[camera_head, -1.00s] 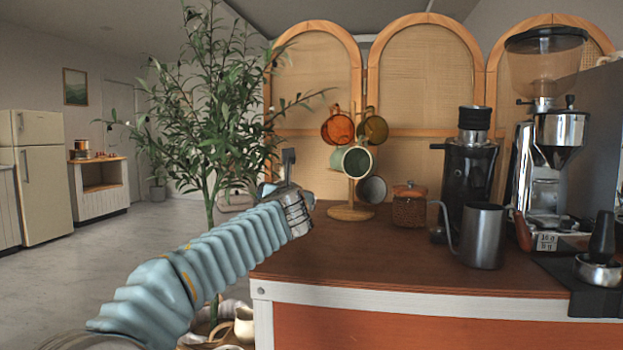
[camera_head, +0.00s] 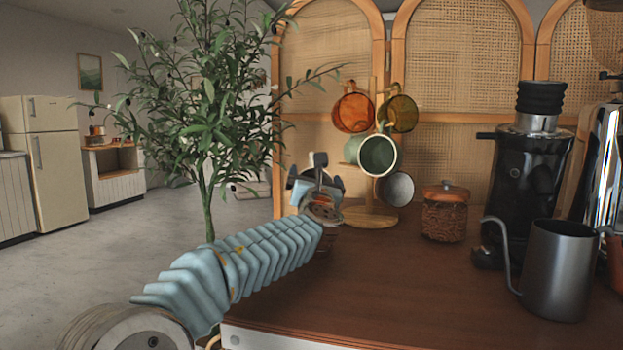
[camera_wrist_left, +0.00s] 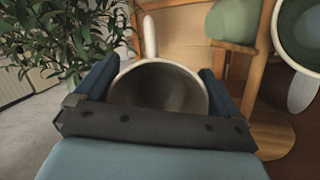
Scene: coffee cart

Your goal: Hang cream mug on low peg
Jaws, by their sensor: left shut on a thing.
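My left gripper (camera_head: 318,180) is at the left of the wooden mug stand (camera_head: 366,218), above the counter's far left part. In the left wrist view its fingers (camera_wrist_left: 154,88) are shut on the cream mug (camera_wrist_left: 158,68), whose pale rim and shaded inside face the camera. The mug's handle points up in that picture. In the head view the gripper mostly hides the mug. The stand's post (camera_wrist_left: 257,78) is right of the gripper in the wrist view, apart from the mug. I cannot clearly make out the bare low peg. My right gripper is not in view.
The stand holds an orange mug (camera_head: 352,113), an amber mug (camera_head: 403,114), a green mug (camera_head: 377,155) and a grey mug (camera_head: 397,189). A lidded jar (camera_head: 445,215), grinder (camera_head: 527,180) and kettle (camera_head: 556,270) stand right. A leafy plant (camera_head: 215,110) is left.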

